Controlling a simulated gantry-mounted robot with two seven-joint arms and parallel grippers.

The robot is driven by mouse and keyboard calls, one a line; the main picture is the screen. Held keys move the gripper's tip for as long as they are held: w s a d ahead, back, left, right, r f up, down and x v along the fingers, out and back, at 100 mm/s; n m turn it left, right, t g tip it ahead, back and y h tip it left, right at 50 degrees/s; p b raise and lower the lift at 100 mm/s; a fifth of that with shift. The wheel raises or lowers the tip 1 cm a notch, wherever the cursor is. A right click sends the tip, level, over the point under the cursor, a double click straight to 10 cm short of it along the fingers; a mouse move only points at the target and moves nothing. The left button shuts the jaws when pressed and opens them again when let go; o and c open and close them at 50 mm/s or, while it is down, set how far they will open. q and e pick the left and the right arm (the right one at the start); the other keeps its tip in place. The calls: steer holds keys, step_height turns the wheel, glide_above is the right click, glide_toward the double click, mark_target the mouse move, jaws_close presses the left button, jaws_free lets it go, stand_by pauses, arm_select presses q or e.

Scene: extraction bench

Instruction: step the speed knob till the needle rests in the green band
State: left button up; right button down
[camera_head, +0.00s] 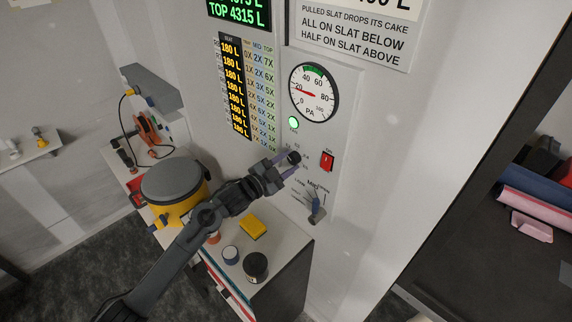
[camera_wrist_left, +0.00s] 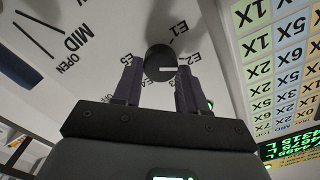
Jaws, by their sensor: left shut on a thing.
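The round PA gauge (camera_head: 314,93) is on the white panel in the head view. Its red needle points left, near 20, below the green band (camera_head: 316,71) at the top of the dial. The dark speed knob (camera_head: 294,157) is on the panel below the gauge. My left gripper (camera_head: 286,165) reaches it from the lower left and is shut on it. In the left wrist view the knob (camera_wrist_left: 160,58) sits between the two fingers (camera_wrist_left: 159,76), and its white mark points at the E2 label. My right gripper is not in view.
A red switch (camera_head: 327,161) is right of the knob, and a lever (camera_head: 315,207) sticks out below. A green lamp (camera_head: 293,123) is lit above the knob. A yellow block (camera_head: 252,228) and a dark jar (camera_head: 255,266) stand on the bench under my arm.

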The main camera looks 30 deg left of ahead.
arm_select(q)
steer(key=o, duration=1.1)
steer(key=shift+c, duration=0.2)
steer(key=b+v, duration=0.2)
steer(key=v, duration=0.8)
steer(key=shift+s, duration=0.4)
steer(key=shift+a, duration=0.1)
